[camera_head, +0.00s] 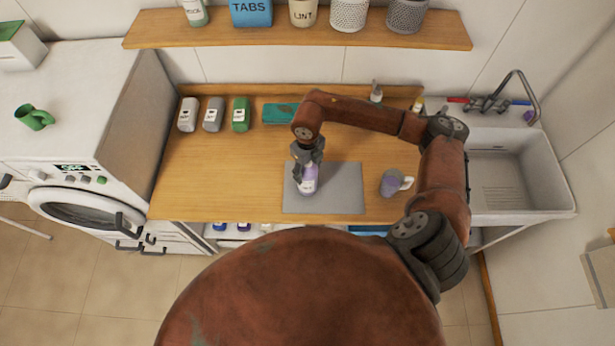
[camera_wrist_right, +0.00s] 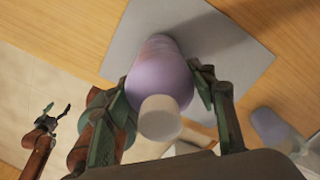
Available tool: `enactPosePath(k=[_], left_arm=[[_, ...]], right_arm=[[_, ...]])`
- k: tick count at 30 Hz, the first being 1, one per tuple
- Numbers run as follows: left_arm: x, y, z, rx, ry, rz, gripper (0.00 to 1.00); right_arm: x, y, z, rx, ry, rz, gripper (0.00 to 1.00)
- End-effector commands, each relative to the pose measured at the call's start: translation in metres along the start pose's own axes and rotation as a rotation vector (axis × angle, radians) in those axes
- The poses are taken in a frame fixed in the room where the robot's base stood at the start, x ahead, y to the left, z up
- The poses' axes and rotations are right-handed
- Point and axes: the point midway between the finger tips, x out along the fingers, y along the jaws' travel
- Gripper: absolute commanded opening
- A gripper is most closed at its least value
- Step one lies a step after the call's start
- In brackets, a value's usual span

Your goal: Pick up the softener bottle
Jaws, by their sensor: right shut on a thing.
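The softener bottle (camera_head: 308,182), lilac with a pale cap, is upright or nearly so over the grey mat; I cannot tell whether its base touches the mat. My right gripper (camera_head: 308,158) is shut on it from above, near its upper part. In the right wrist view the bottle (camera_wrist_right: 160,78) sits between the two fingers (camera_wrist_right: 168,95), its cap toward the camera. My left gripper (camera_wrist_right: 58,112) shows small at the left of the wrist view, open and empty, away from the bottle. It is not visible in the head view.
The grey mat (camera_head: 345,200) lies on the wooden counter (camera_head: 230,175). Several small bottles (camera_head: 212,114) and a teal box (camera_head: 280,113) line the back. A sink (camera_head: 500,170) is right, a washer (camera_head: 85,210) left.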

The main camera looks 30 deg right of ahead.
Motion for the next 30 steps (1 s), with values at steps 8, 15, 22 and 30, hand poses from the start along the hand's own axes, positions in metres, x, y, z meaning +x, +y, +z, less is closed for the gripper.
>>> enactPosePath(k=[8,15,22,30], left_arm=[[0.0,0.0,-0.001,0.0,0.001,0.0,0.7],[0.0,0.0,-0.003,0.0,0.004,0.0,0.7],[0.004,0.0,-0.004,0.0,0.005,-0.001,0.7],[0.021,0.0,-0.001,0.0,0.004,0.0,0.7]], right_arm=[[0.0,0.0,0.0,0.0,-0.001,0.0,0.04],[-0.001,0.0,0.001,0.0,-0.002,0.0,0.0],[-0.007,-0.001,0.002,0.0,-0.005,-0.001,0.0],[-0.044,0.001,-0.011,-0.002,-0.005,-0.003,0.0]])
